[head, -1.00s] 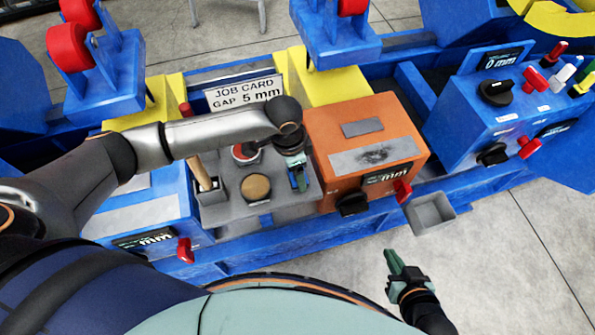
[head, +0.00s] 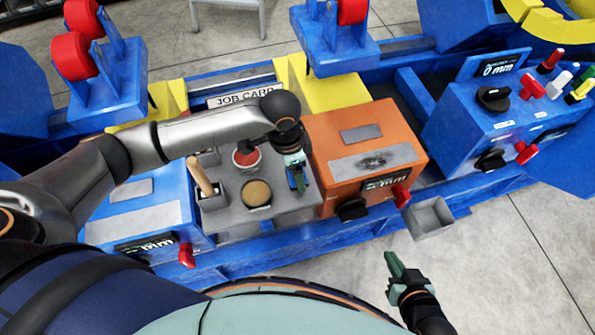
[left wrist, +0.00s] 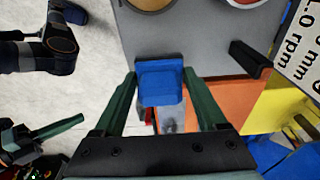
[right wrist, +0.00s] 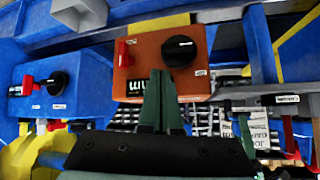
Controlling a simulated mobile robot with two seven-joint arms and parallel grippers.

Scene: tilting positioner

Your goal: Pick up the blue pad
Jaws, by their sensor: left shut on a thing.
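The blue pad (left wrist: 160,83) is a small blue block between the two fingers of my left gripper (left wrist: 160,88) in the left wrist view. The fingers are shut on its sides. In the head view, my left gripper (head: 298,180) points down over the right end of the grey tray (head: 225,225), beside the orange box. The pad is mostly hidden there by the gripper, and its height above the tray is hard to tell. My right gripper (head: 394,265) is away from the pad, over the floor, with its fingers together and empty; it also shows in the right wrist view (right wrist: 162,100).
The tray holds a red-rimmed round tin (head: 247,158), a round tan disc (head: 256,193) and a wooden-handled tool (head: 201,178). The orange box (head: 365,150) stands close to the left gripper's right. A small grey bin (head: 430,217) hangs at the front edge. A job card (head: 243,97) stands behind.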

